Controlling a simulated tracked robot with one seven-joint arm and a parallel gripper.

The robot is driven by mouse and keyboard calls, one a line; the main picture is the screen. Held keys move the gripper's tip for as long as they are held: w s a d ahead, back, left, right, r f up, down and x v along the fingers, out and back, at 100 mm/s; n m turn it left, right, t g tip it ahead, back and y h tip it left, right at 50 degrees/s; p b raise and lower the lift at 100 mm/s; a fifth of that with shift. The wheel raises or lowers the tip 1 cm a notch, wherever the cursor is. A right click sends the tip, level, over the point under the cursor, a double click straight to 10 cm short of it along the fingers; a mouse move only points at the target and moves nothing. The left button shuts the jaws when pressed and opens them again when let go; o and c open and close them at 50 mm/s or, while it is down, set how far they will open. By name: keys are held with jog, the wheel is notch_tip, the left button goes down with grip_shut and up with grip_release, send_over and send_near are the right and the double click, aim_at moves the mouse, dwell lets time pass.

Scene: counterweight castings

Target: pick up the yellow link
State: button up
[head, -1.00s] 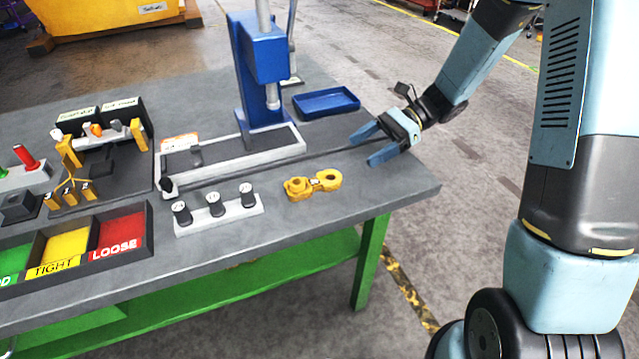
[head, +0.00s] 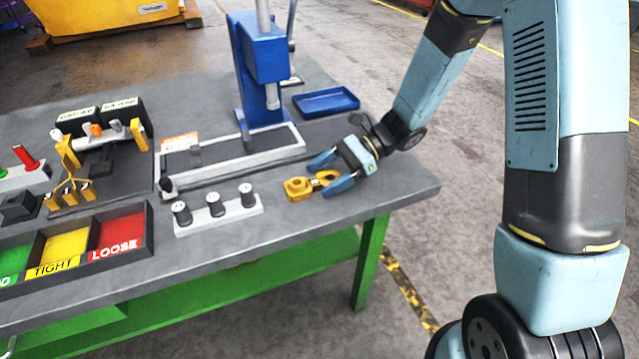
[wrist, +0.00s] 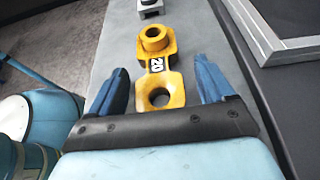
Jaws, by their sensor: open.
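The yellow link (head: 300,187) lies on the grey bench top near its right end. In the wrist view the gripper (wrist: 168,85) has one finger left and one right of the ring, with gaps between. Whether the fingertips touch the bench is unclear.
A white rack with several dark pegs (head: 216,209) stands left of the link. Behind are a blue press (head: 262,75) on a light-framed base and a blue tray (head: 326,102). Coloured bins (head: 123,232) lie far left. The bench's front edge is close to the link.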

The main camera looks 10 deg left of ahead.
jog(key=shift+s+a+f, duration=0.15)
jog(key=shift+a, duration=0.1)
jog(key=c, duration=1.5)
